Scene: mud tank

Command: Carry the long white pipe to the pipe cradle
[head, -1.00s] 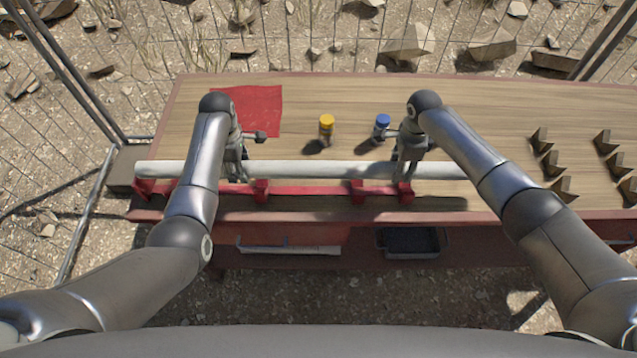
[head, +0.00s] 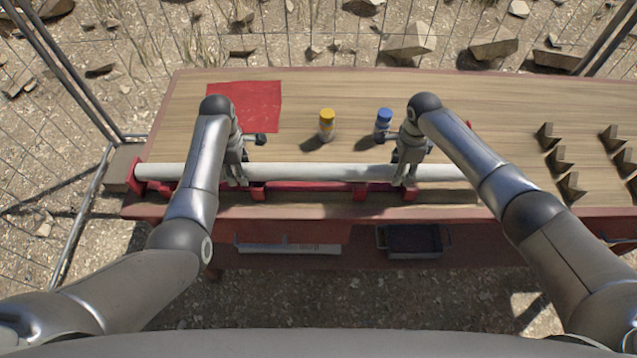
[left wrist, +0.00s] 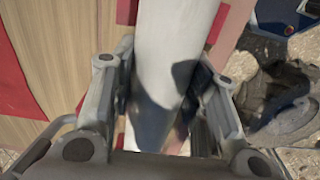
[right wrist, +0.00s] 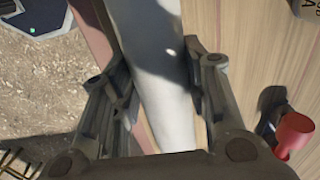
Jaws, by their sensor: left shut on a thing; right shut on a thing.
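The long white pipe (head: 310,172) lies level across the front of the table in the head view. My left gripper (head: 237,178) is shut on its left part and my right gripper (head: 405,178) on its right part. The pipe runs between the fingers in the left wrist view (left wrist: 172,40) and right wrist view (right wrist: 155,60). A red rack (head: 310,187) with short uprights runs along and under the pipe; whether they touch cannot be told. Dark V-shaped blocks (head: 560,160) stand in rows at the right. My right arm hides the pipe's right end.
A yellow-capped bottle (head: 327,125) and a blue-capped bottle (head: 383,123) stand behind the pipe. A red cloth (head: 250,103) lies at back left. A red-topped item (right wrist: 292,135) is beside my right gripper. A dark tray (head: 413,240) sits below the tabletop. Wire fencing surrounds the table.

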